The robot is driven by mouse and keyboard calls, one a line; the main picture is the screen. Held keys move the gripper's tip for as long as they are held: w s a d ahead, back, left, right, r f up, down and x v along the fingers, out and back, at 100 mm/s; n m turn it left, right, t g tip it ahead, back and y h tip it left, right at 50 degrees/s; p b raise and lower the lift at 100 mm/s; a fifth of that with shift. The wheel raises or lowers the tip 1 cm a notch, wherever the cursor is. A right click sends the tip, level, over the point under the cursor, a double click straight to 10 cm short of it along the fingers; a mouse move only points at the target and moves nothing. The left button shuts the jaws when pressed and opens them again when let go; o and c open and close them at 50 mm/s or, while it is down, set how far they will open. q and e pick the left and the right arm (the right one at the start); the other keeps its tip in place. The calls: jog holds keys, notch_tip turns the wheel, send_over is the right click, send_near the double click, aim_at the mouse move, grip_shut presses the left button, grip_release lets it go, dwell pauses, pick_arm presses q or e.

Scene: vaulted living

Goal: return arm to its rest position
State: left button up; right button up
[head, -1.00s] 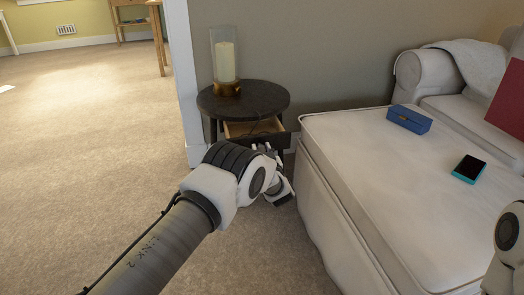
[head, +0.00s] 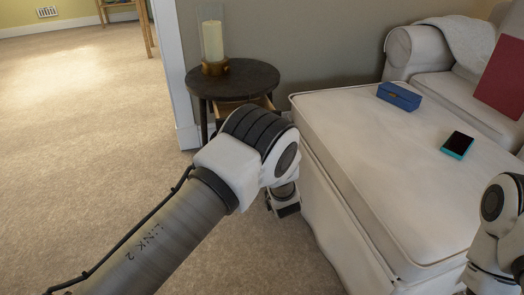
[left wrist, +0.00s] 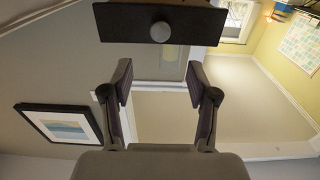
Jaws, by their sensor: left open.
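My left arm reaches in from the left in the head view, its elbow in front of the round dark side table (head: 250,78). The table's drawer (head: 228,107) is pulled open, its light wood inside partly showing behind my arm. My left gripper is mostly hidden behind the arm there. In the left wrist view my left gripper (left wrist: 160,82) is open, with nothing between its fingers. A dark panel with a round knob, which looks like the drawer front (left wrist: 122,22), is ahead of the fingertips and apart from them. My right arm shows at the right edge, its gripper out of view.
A glass candle holder (head: 213,66) stands on the side table. A white ottoman (head: 370,150) is right of my left arm, with a blue box (head: 399,97) and a teal-edged phone (head: 457,145) on it. Carpet at the left is clear.

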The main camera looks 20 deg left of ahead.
pick_arm(q)
jog(key=shift+s, duration=0.15)
jog(key=s+a+f+m+g+h+p, duration=0.25)
jog(key=s+a+f, duration=0.25)
jog(key=s+f, duration=0.3)
jog(key=s+a+f+m+g+h+p, duration=0.1)
jog(key=s+a+f+g+p, duration=0.3)
jog(key=s, duration=0.6)
jog(key=s+d+f+m+g+h, duration=0.1)
jog(key=s+d+f+g+h, duration=0.15)
jog(key=s, duration=0.65)
jog(key=s+d+f+m+g+h, duration=0.1)
jog(key=s+d+g+h, duration=0.15)
jog(key=s, duration=0.75)
jog(key=s+d+f+m+g+h, duration=0.15)
jog(key=s+g, duration=0.25)
jog(key=s, duration=0.5)
notch_tip(320, 180, up, 38)
jog(key=p, duration=3.8)
jog(key=shift+a+n, duration=0.25)
jog(key=shift+n, duration=0.05)
